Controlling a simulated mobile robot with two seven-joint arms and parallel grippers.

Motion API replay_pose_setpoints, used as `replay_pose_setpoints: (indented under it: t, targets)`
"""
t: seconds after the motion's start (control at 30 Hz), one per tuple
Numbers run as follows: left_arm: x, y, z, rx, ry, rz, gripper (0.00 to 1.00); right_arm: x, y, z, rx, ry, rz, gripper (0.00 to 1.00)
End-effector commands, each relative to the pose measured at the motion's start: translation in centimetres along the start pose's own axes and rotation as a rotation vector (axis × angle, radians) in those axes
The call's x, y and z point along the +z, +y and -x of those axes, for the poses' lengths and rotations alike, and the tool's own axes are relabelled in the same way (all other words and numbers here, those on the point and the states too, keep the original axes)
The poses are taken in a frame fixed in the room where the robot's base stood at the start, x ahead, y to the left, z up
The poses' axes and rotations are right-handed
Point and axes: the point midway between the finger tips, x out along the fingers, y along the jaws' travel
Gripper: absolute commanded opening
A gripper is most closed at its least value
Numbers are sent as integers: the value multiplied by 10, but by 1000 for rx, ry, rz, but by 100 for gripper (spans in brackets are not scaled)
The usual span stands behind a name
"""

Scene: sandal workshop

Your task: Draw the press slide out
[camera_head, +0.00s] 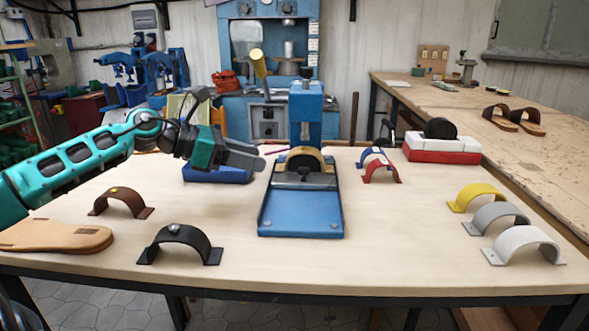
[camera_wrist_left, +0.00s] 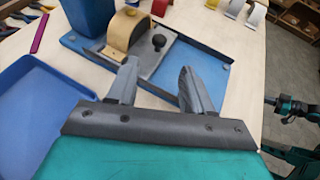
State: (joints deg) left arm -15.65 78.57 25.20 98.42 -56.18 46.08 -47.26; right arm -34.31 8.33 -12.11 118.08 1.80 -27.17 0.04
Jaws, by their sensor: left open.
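The blue press (camera_head: 300,222) stands in the middle of the table with a flat base and an upright column. Its slide is a grey plate (camera_wrist_left: 152,62) with a tan arched form and a black knob (camera_wrist_left: 158,41) at its front. The slide sits in under the column in the head view, where the knob (camera_head: 305,173) also shows. My left gripper (camera_head: 261,156) is left of the slide at about its height. In the left wrist view its two fingers (camera_wrist_left: 160,78) are apart and empty, pointing toward the knob, with no contact visible.
A blue tray (camera_head: 217,174) lies under my left gripper. Brown (camera_head: 122,201) and black (camera_head: 181,242) straps and a tan sole (camera_head: 55,236) are at left. Yellow (camera_head: 477,196), grey and white straps stand at right. The table in front of the press is clear.

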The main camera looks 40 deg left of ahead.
Motion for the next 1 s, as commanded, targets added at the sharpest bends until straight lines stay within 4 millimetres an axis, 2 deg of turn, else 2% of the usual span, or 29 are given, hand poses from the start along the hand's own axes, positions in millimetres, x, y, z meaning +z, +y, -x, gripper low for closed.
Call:
replay_pose_setpoints:
  t: [0.67,1.0]
  targets:
    - [2,2,-36,4,-9,5,51,-6,3,4,5,7,12,0]
    - [4,1,-68,0,-9,3,51,-10,10,8,20,10,17,0]
